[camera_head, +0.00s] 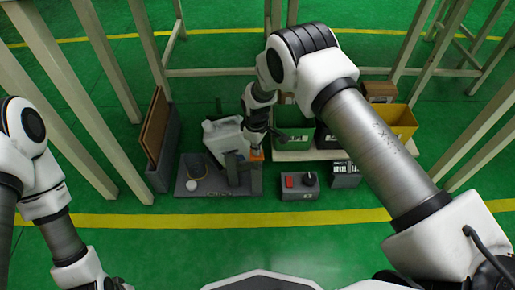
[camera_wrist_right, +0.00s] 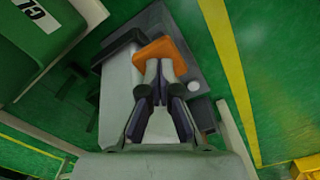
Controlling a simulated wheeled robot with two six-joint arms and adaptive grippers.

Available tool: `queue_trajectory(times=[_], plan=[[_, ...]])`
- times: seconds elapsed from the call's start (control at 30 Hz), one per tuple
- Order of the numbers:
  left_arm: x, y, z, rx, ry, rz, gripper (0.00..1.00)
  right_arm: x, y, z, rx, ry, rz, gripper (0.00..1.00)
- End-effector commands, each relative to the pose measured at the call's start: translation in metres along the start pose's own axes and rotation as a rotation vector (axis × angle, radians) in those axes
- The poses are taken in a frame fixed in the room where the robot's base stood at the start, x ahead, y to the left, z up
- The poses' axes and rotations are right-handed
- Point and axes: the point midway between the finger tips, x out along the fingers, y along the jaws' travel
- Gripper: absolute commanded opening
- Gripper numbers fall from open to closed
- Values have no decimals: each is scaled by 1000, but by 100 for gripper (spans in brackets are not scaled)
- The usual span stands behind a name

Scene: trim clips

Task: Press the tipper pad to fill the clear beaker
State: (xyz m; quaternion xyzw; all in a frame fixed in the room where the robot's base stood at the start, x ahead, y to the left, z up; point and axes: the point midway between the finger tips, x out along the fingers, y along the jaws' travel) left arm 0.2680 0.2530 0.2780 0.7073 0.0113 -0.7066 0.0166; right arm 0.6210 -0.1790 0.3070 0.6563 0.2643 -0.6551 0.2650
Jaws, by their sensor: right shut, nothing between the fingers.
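The orange tipper pad (camera_head: 257,155) shows at the right side of a grey stand (camera_head: 215,188). My right gripper (camera_head: 254,142) is shut and empty, pointing down at the pad. In the right wrist view the fingertips (camera_wrist_right: 157,68) overlap the near edge of the orange pad (camera_wrist_right: 163,47); I cannot tell whether they press on it. A pale jug (camera_head: 222,138) leans on the stand, tilted to the left. Left of it is the clear beaker (camera_head: 196,168), faint and hard to make out, above a small whitish round spot. My left arm is at the lower left; its gripper is outside the picture.
A grey box with a red button (camera_head: 299,186) stands right of the stand. A green bin (camera_head: 293,141) and a yellow bin (camera_head: 400,120) stand behind it. A grey holder with a brown panel (camera_head: 156,125) is at the left. Pale table legs surround the area. The green floor in front is clear.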

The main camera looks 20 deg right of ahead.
Motion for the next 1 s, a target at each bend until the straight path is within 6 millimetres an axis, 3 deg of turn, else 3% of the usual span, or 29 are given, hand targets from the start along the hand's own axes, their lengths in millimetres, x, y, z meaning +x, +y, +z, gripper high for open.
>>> queue_trajectory(times=[0.3, 0.7, 1.0], plan=[[8, 0, 0, 0, 0, 0, 69, 16, -1, 1, 0, -2, -2, 0], [9, 0, 0, 0, 0, 0, 69, 17, -1, 1, 0, -2, -2, 0], [15, 0, 0, 0, 0, 0, 69, 29, -1, 1, 0, -2, -2, 0]])
